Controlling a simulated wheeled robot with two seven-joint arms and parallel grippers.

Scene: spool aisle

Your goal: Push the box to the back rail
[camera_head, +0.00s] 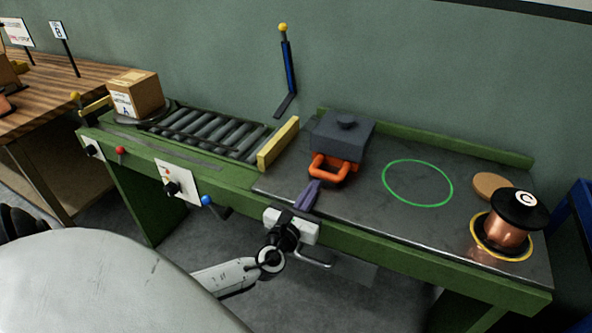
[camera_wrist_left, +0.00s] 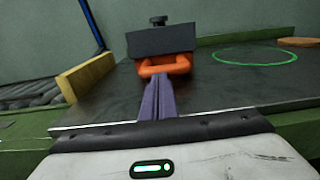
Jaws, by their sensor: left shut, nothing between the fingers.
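A dark grey box (camera_head: 338,142) with a round knob on top and an orange handle (camera_head: 332,172) on its front stands on the dark worktop, near the green back rail (camera_head: 440,142). The box hides part of the rail, so I cannot tell whether they touch. My left gripper (camera_head: 313,185), with purple fingers, is shut and empty just in front of the handle. In the left wrist view the fingers (camera_wrist_left: 159,84) point at the handle (camera_wrist_left: 165,67) below the box (camera_wrist_left: 160,40); contact is unclear. My right gripper is not in view.
A yellow stop bar (camera_head: 278,143) and roller conveyor (camera_head: 212,132) lie left of the box, with a cardboard box (camera_head: 136,94) beyond. A green ring (camera_head: 418,183) marks the worktop to the right. A copper spool (camera_head: 507,232) stands at the right end.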

